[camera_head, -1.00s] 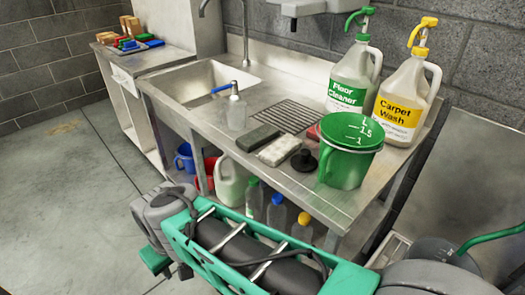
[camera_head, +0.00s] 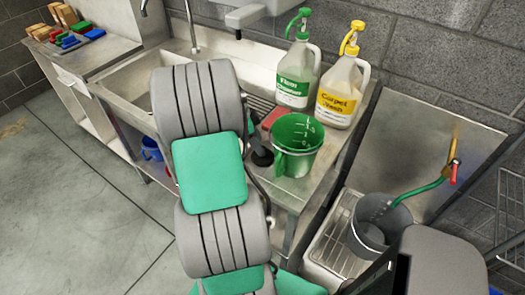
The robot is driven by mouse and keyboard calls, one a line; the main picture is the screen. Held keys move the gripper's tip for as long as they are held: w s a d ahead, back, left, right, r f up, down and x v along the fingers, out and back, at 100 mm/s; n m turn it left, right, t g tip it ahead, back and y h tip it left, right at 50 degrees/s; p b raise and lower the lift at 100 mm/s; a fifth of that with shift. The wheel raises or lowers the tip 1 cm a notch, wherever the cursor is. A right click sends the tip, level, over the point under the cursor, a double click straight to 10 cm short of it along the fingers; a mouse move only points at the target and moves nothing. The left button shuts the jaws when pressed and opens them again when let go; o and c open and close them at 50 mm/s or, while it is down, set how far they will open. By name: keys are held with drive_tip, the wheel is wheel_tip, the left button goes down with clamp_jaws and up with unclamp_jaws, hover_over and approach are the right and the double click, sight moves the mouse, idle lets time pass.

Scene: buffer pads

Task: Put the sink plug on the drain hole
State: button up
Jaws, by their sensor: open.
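The black sink plug (camera_head: 262,157) lies on the steel counter, just left of the green measuring bucket (camera_head: 297,150). My arm partly crowds it from the left. The steel sink basin (camera_head: 130,84) is at the upper left, and my arm covers its right part. I cannot see the drain hole; the visible part of the basin shows none. My gripper is not in view; only the grey and green links of my arm show, standing across the middle of the picture.
A floor cleaner jug (camera_head: 293,75) and a carpet wash jug (camera_head: 340,92) stand at the counter's back. A red item (camera_head: 271,119) lies behind the green bucket. A grey bucket (camera_head: 378,228) with a green hose stands in a low basin at right. A blue bucket (camera_head: 151,149) sits below.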

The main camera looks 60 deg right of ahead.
drive_tip(key=x, duration=0.4)
drive_tip(key=shift+f+p, duration=0.1)
drive_tip(key=shift+p, duration=0.3)
drive_tip(key=shift+c, duration=0.3)
clamp_jaws()
